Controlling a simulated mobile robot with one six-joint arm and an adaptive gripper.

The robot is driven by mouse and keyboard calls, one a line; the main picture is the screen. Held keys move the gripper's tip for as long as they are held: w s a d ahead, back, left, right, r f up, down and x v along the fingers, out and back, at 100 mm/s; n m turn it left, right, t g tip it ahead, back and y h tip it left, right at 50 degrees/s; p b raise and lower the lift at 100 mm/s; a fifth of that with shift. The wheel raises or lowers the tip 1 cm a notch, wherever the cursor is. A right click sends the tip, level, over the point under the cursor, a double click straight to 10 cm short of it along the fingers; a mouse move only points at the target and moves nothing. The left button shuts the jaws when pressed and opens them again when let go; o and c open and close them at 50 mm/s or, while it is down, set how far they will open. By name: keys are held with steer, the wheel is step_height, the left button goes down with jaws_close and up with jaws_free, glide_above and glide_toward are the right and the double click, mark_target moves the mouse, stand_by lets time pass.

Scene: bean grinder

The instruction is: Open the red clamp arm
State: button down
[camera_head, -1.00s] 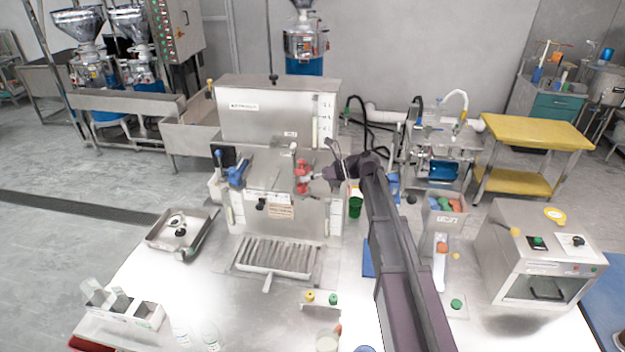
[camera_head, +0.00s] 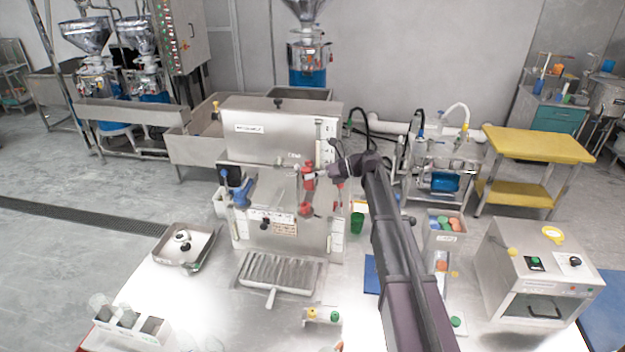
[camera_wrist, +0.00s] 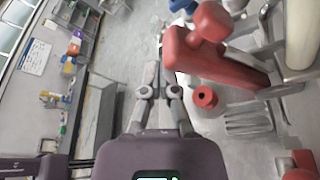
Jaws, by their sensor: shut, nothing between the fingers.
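The red clamp arm (camera_head: 308,176) is on the front of the steel machine (camera_head: 280,142), in its upper right part. It appears raised, with a separate red piece (camera_head: 306,209) below it. In the wrist view the clamp arm (camera_wrist: 212,58) is large, with a red knob at its upper end and a round red piece (camera_wrist: 205,97) nearby. My gripper (camera_head: 325,173) is just to the right of the clamp arm. In the wrist view my gripper's fingers (camera_wrist: 160,48) are together and empty, left of the red arm. Whether they touch it I cannot tell.
A blue clamp (camera_head: 241,191) sits on the machine's left side. A slotted tray (camera_head: 280,271) is in front. A green cup (camera_head: 357,222) stands right of the machine. A metal tray (camera_head: 205,262) lies on the left, and a box-shaped device (camera_head: 535,265) stands on the right.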

steer(key=shift+w+r, duration=0.15)
steer(key=shift+w, duration=0.1)
steer(key=shift+d, duration=0.15)
stand_by(0.3)
steer(key=w+f+p+v, duration=0.1)
steer(key=v, duration=0.8)
steer(key=shift+d, duration=0.5)
